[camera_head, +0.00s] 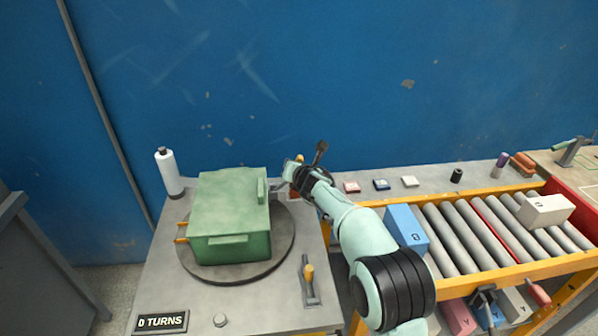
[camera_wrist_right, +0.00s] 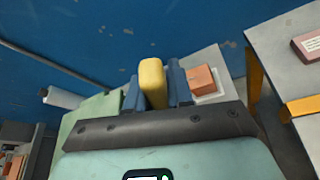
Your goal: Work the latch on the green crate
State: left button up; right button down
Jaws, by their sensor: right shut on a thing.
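The green crate (camera_head: 230,215) sits closed on a round dark turntable (camera_head: 284,250) in the head view. Its green side also shows at the left of the right wrist view (camera_wrist_right: 88,112). An upright green piece (camera_head: 262,190) stands at its right edge, and two orange tabs (camera_head: 181,232) stick out on its left. My right gripper (camera_head: 292,168) is beyond the crate's right back corner. In the wrist view its blue fingers (camera_wrist_right: 158,88) are shut on a yellow handle (camera_wrist_right: 152,80). What the handle joins is hidden. My left gripper is not in view.
A white bottle (camera_head: 168,172) stands behind the crate. An orange-handled lever (camera_head: 309,275) and a "0 TURNS" sign (camera_head: 161,322) are on the front bench. A roller conveyor (camera_head: 470,240) with a blue box (camera_head: 406,228) lies right. An orange block (camera_wrist_right: 200,79) is beside the gripper.

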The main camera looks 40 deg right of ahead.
jog(key=shift+w+a+r+n+g+h+p, duration=0.25)
jog(key=shift+w+a+r+n+p, duration=0.1)
jog(key=shift+a+n, duration=0.2)
jog(key=shift+w+a+r+n+g+h+p, duration=0.2)
jog(key=shift+a+r+n+h+p, duration=0.1)
jog(key=shift+a+n, duration=0.2)
jog(key=shift+w+a+r+n+g+h+p, duration=0.15)
jog(key=shift+w+a+r+n+h+p, duration=0.15)
jog(key=shift+a+n, duration=0.25)
jog(key=shift+f, duration=0.1)
jog(key=c, duration=1.1)
grip_release()
